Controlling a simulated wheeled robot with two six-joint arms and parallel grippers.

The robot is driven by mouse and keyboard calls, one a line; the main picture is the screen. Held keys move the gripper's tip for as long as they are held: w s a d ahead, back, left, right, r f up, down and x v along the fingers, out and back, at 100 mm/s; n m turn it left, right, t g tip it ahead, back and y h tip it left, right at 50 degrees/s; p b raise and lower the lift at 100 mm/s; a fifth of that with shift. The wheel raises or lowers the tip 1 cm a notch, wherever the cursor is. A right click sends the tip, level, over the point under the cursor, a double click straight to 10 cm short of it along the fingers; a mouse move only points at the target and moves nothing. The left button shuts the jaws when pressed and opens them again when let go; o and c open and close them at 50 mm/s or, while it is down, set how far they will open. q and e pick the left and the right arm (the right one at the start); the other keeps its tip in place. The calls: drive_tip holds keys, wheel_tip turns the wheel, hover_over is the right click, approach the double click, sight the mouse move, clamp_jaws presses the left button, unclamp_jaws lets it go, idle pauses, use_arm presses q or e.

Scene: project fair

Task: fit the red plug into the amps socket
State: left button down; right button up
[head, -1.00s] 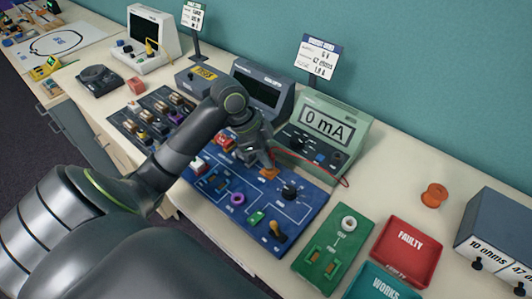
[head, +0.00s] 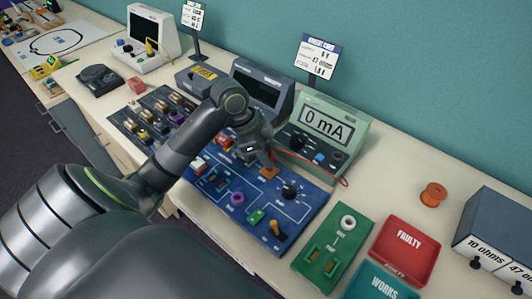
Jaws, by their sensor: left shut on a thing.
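My left gripper (head: 268,163) reaches in over the blue circuit board (head: 305,214), with its fingertips just above or at an orange block on the board. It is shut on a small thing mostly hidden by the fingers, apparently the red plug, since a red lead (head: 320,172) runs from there. My right gripper is out of view.
A green board (head: 326,265), a red FAULTY tray (head: 420,268) and a teal WORKS tray (head: 365,291) lie at the right. An orange spool (head: 433,194) and a resistor box (head: 495,222) stand beyond. A dark meter (head: 262,90) stands close behind the wrist.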

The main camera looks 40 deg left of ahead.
use_arm(q)
drive_tip(key=shift+f+b, duration=0.5)
drive_tip(key=shift+f, duration=0.45)
idle(0.6)
drive_tip(key=c, duration=1.1)
unclamp_jaws()
drive_tip(key=o, duration=0.4)
drive_tip(key=shift+o, duration=0.2)
drive_tip(key=shift+r, duration=0.15)
drive_tip(key=shift+r+p, duration=3.95)
drive_tip(key=shift+p, duration=0.4)
drive_tip(key=shift+f, duration=0.1)
